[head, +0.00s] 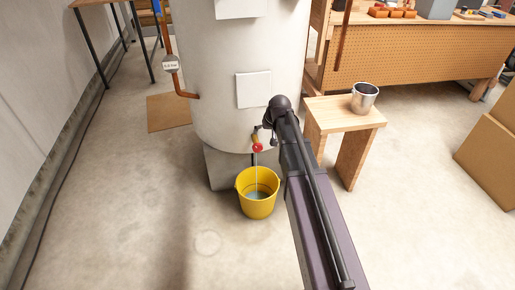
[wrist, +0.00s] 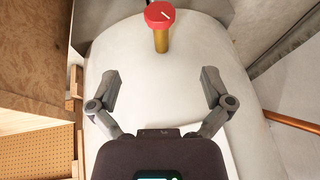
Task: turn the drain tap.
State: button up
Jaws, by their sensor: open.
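The drain tap has a red knob (head: 257,147) low on the front of the white tank (head: 225,90). In the wrist view the red knob (wrist: 160,15) sits at the end of a brass stem, near the top edge, with a pale line on its face. A thin pale stream runs below the tap into a yellow bucket (head: 245,185) that holds some water. My gripper (wrist: 162,80) is open and empty, its two fingers spread wide with the knob beyond their tips and apart from them. In the head view my arm partly hides the gripper beside the tap.
A wooden stool (head: 335,117) with a metal pail (head: 364,98) stands right of the tank, close to my arm. A copper pipe (head: 181,82) runs at the tank's left. Cardboard boxes (head: 485,155) stand far right. The floor in front is clear.

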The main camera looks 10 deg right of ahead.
aim_at(259, 144)
jog(key=b+x, duration=1.2)
jog(key=x, duration=0.1)
jog(key=shift+w+f+b, duration=0.1)
jog(key=shift+f+b, duration=0.2)
jog(key=shift+f, duration=0.05)
dwell(0.5)
jog(key=c, duration=1.1)
